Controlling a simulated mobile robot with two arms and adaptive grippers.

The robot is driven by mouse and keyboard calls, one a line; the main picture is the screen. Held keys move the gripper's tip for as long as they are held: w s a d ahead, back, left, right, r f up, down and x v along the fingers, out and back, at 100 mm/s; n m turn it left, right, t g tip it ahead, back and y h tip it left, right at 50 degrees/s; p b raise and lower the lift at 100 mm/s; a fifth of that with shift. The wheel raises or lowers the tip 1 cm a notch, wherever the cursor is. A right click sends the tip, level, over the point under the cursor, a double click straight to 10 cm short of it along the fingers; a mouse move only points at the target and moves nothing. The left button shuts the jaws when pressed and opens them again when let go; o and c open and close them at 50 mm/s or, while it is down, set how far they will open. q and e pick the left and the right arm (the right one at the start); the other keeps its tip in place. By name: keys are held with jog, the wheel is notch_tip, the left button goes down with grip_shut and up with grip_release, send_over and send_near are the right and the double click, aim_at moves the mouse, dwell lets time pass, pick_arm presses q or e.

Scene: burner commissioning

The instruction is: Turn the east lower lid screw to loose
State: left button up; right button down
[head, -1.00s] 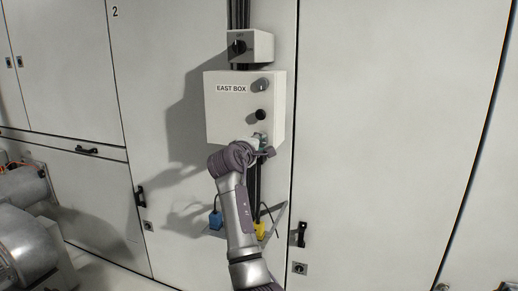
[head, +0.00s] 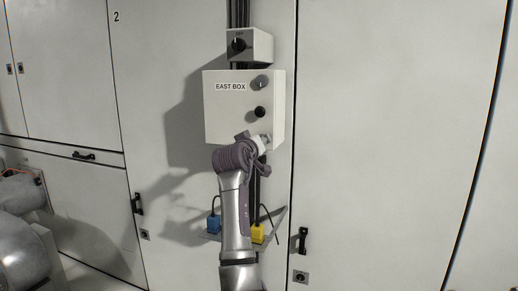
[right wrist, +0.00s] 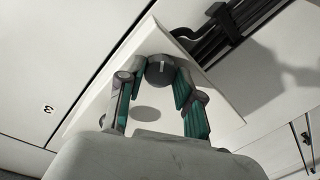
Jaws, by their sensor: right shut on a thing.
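The white box labelled EAST BOX (head: 229,110) hangs on the pale cabinet wall. Its upper lid screw (head: 260,83) shows as a grey knob near the top right, with a black knob (head: 260,112) below it. My right gripper (head: 263,144) is at the lower right corner of the lid, where the gripper and wrist hide the east lower lid screw in the head view. In the right wrist view the screw (right wrist: 160,69) is a dark round knob with a pale line, and my right gripper (right wrist: 160,80) is shut on it. My left gripper is not in view.
A small switch box (head: 249,46) with a black rotary knob sits above. Cables run down the wall to a blue plug (head: 213,223) and a yellow plug (head: 257,233) below. A door handle (head: 302,240) is at lower right.

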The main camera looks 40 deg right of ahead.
jog(key=shift+f+m+t+b, duration=0.15)
jog(key=shift+m+b, duration=0.8)
jog(key=shift+m, duration=0.9)
jog(key=shift+m+t+b, duration=0.15)
jog(key=shift+m+b, duration=0.75)
jog(key=shift+m, duration=0.95)
jog(key=c, duration=1.9)
grip_release()
grip_shut()
jog(key=o, duration=1.2)
grip_release()
jog(key=shift+c, duration=0.2)
jog(key=shift+a, duration=0.1)
jog(key=v, duration=1.2)
jog(key=shift+f, duration=0.1)
